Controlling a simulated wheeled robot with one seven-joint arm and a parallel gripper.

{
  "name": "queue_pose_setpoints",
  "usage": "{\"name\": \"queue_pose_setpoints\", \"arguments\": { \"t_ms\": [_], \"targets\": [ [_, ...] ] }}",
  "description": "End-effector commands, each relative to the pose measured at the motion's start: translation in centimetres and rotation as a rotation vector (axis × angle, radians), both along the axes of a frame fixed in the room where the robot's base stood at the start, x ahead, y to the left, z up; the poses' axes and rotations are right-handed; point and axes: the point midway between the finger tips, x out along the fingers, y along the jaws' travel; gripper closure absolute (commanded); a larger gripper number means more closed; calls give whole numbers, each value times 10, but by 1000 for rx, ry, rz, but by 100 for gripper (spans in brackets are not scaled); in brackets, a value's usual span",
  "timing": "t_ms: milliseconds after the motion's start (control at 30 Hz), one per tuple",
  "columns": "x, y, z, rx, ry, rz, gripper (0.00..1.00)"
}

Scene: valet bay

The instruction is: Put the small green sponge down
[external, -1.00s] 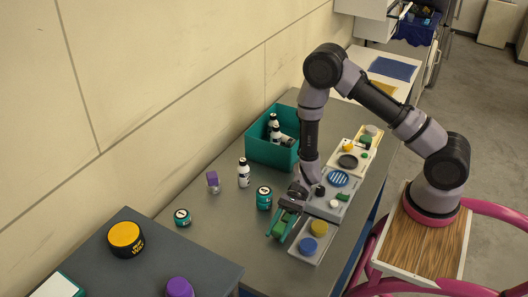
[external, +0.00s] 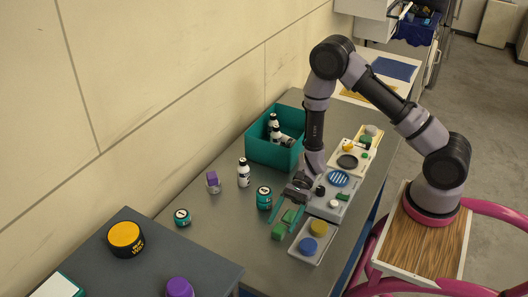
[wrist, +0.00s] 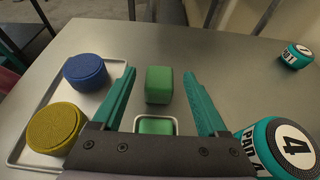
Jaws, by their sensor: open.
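A small green sponge (external: 278,232) rests on the grey table, left of the tray with the round pads. In the wrist view the sponge (wrist: 159,84) lies between my fingers, with a gap on each side. A second green piece (wrist: 156,125) with a pale rim shows nearer my palm; its lower part is hidden. I cannot tell whether it is joined to the sponge. My gripper (external: 283,222) is open, with its teal fingers spread around the sponge and not touching it.
A tray (external: 305,261) holds a yellow pad (external: 319,227) and a blue pad (external: 307,245) close on the right. A teal jar (external: 264,198), a smaller jar (external: 182,217) and a white bottle (external: 244,173) stand to the left. A teal bin (external: 262,152) is behind.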

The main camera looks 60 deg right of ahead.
Motion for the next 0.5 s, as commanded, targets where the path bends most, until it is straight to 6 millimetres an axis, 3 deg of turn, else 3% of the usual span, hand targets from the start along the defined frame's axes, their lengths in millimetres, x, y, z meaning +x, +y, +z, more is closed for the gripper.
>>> {"name": "queue_pose_setpoints", "arguments": {
  "t_ms": [200, 500],
  "targets": [
    [1, -46, 20, 1, -2, -3, 24],
    [0, -76, 33, 2, -1, 0, 24]
  ]
}}
